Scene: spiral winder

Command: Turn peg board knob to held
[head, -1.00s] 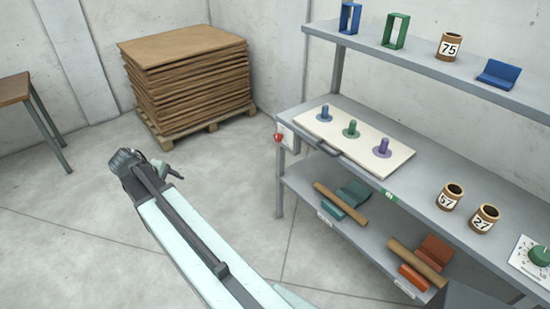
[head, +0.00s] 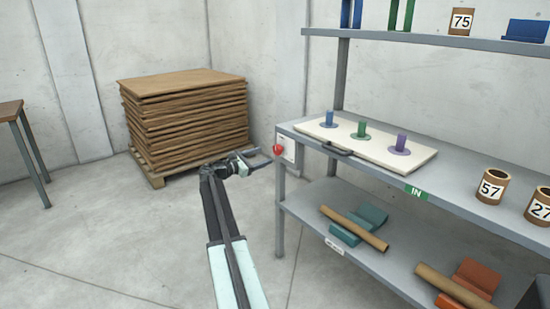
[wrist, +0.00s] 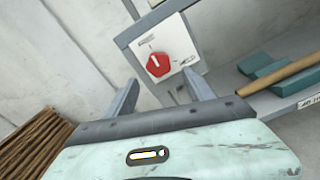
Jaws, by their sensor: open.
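The red knob (head: 279,149) sits on a small white plate (head: 289,148) at the left end of the shelf unit, below the peg board (head: 337,130). In the wrist view the knob (wrist: 158,64) is round and red with a pale pointer mark, and printed marks on its plate are too small to read. My gripper (head: 262,158) is left of the knob, at about its height. In the wrist view my gripper (wrist: 163,92) is open, its two fingers apart and empty, with the knob ahead between and beyond them. I see no contact.
The peg board carries blue, green and purple pegs and has a dark handle (head: 337,150) in front. Numbered tubes (head: 492,187) stand further right. A lower shelf holds a brown roll (head: 355,228) and teal blocks. A cardboard stack (head: 185,115) stands behind; open floor lies left.

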